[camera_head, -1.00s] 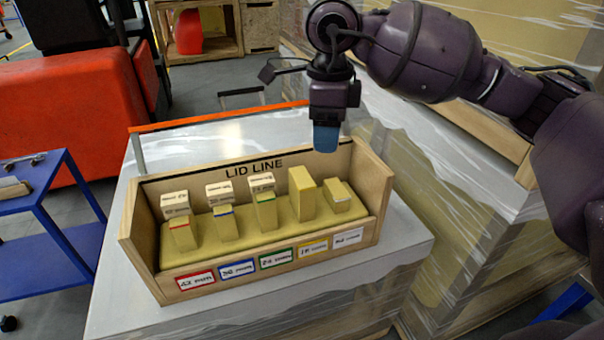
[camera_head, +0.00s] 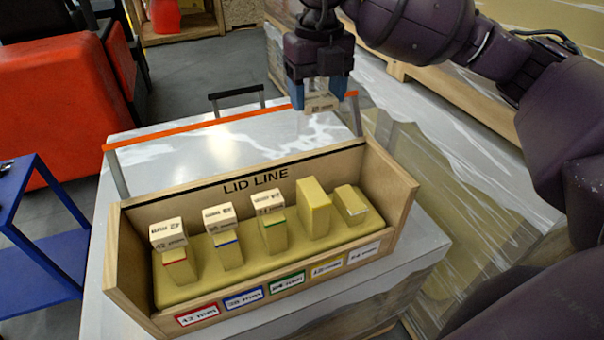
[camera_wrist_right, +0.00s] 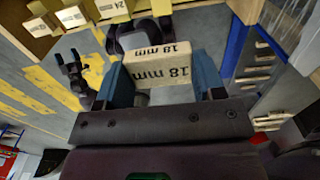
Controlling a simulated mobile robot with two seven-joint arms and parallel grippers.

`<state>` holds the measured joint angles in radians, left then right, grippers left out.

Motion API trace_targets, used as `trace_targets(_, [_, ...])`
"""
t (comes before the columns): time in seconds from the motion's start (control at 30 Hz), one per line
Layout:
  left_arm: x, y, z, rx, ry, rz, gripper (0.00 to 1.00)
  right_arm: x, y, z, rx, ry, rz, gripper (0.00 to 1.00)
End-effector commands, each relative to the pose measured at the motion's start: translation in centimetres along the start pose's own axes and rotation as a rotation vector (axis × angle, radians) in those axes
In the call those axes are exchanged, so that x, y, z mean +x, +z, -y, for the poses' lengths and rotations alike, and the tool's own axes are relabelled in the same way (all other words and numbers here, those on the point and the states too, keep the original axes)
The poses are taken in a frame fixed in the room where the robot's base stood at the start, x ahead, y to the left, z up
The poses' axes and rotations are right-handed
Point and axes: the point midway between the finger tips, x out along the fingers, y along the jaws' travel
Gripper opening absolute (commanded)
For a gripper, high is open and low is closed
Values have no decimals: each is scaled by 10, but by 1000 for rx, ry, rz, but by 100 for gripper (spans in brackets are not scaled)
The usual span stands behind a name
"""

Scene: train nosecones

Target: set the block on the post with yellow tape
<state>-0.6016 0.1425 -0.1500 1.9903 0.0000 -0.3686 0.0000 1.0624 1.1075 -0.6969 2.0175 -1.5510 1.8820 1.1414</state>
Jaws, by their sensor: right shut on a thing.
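My right gripper (camera_head: 320,98) is shut on a pale wooden block (camera_head: 322,104), held in the air beyond the back wall of the fixture. In the right wrist view the block (camera_wrist_right: 160,65) reads "18 mm" and sits between the blue fingers. The LID LINE fixture (camera_head: 252,183) has a row of posts. The tall fourth post (camera_head: 314,212) stands behind the yellow-edged label (camera_head: 327,268) and has a bare top; I cannot make out tape on it. In the right wrist view, a dark pronged part (camera_wrist_right: 75,78) may be my left gripper; its jaws are unclear.
Pale blocks sit on the red-taped post (camera_head: 178,265), blue-taped post (camera_head: 229,250) and green-taped post (camera_head: 275,236). The white-taped post (camera_head: 350,204) at the right has a bare top. An orange bar (camera_head: 215,121) runs behind the fixture. A blue cart (camera_head: 40,225) stands at left.

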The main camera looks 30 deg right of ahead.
Motion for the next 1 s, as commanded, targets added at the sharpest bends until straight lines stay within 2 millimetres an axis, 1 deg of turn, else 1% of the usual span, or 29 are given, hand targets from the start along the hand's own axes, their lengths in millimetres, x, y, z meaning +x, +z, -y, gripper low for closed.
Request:
trace_targets(0.07, [0,0,0,0,0,0,88,3,0,0,2,0,-1,40])
trace_targets(0.17, [0,0,0,0,0,0,88,14,0,0,2,-2,-3,40])
trace_targets(0.7, [-2,-4,0,0,0,-2,88,128,0,0,1,0,-4,40])
trace_targets(0.83, [-2,-4,0,0,0,-2,88,148,0,0,1,0,-2,40])
trace_targets(1.0, [-2,-4,0,0,0,-2,88,158,0,0,1,0,0,40])
